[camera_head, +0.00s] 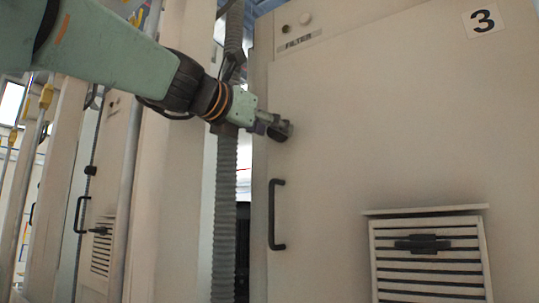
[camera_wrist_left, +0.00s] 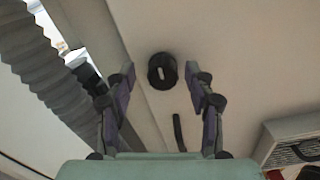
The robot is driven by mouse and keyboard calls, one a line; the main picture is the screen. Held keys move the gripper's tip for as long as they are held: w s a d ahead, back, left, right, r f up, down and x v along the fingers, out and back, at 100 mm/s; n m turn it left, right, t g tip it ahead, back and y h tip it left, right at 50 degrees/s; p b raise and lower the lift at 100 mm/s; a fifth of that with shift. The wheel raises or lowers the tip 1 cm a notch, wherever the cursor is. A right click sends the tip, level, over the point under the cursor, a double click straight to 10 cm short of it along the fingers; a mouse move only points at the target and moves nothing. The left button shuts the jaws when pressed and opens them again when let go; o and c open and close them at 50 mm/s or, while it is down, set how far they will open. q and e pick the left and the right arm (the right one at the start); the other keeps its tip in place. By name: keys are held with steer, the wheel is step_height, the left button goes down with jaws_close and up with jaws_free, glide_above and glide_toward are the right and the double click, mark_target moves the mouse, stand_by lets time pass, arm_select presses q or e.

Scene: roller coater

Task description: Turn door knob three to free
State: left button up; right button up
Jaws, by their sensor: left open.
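The door knob (camera_wrist_left: 162,71) is a round black knob with a pale slot-shaped mark, on the beige door marked 3 (camera_head: 400,130). In the left wrist view it sits between the open fingertips of my left gripper (camera_wrist_left: 160,78), with a gap on either side. In the head view my left gripper (camera_head: 273,123) is at the door's upper left edge, above the handle; the dark shapes of its tip and the knob run together there. I cannot tell how far the fingers are from the door. My right gripper is not in view.
A black bar handle (camera_head: 277,215) is below the knob. A louvred vent (camera_head: 430,258) juts from the door at lower right. A grey ribbed hose (camera_head: 224,220) hangs left of the door. The "3" label (camera_head: 483,20) is at upper right.

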arm_select(q)
steer(key=shift+w+d+f, duration=0.1)
steer(key=shift+w+d, duration=0.1)
steer(key=shift+w, duration=0.3)
steer(key=shift+w+a, duration=0.1)
steer(key=shift+a, duration=0.05)
steer(key=shift+c, duration=0.4)
steer(key=shift+s+d+r, duration=0.1)
steer(key=shift+s+d, duration=0.05)
steer(key=shift+s, duration=0.25)
steer(key=shift+s+d+r, duration=0.1)
steer(key=shift+s, duration=0.3)
steer(key=c, duration=0.5)
steer(key=shift+s, duration=0.1)
steer(key=shift+c, duration=0.5)
steer(key=shift+w+a+f, duration=0.15)
steer(key=shift+w+a, duration=0.05)
steer(key=shift+w, duration=0.2)
steer(key=c, duration=0.3)
steer(key=shift+s+d, duration=0.15)
jaws_close()
